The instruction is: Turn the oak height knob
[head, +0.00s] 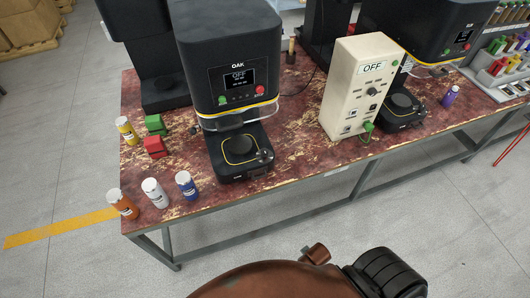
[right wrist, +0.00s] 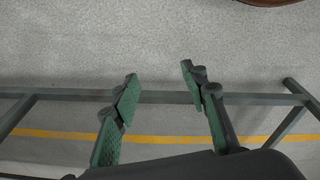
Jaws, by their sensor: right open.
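The black seamer labelled OAK (head: 228,50) stands on the worn red table. Its screen reads OFF, with a green and a red button below. A small round knob (head: 265,155) sits at the right of its base, beside the round plate; I cannot tell for sure that it is the height knob. My right gripper (right wrist: 159,72) is open and empty in the right wrist view, with floor and a grey table frame behind it. It is not touching the seamer. My left gripper is not in view.
A cream control box (head: 358,85) reading OFF stands right of the oak seamer. Another black seamer (head: 425,30) stands farther right.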

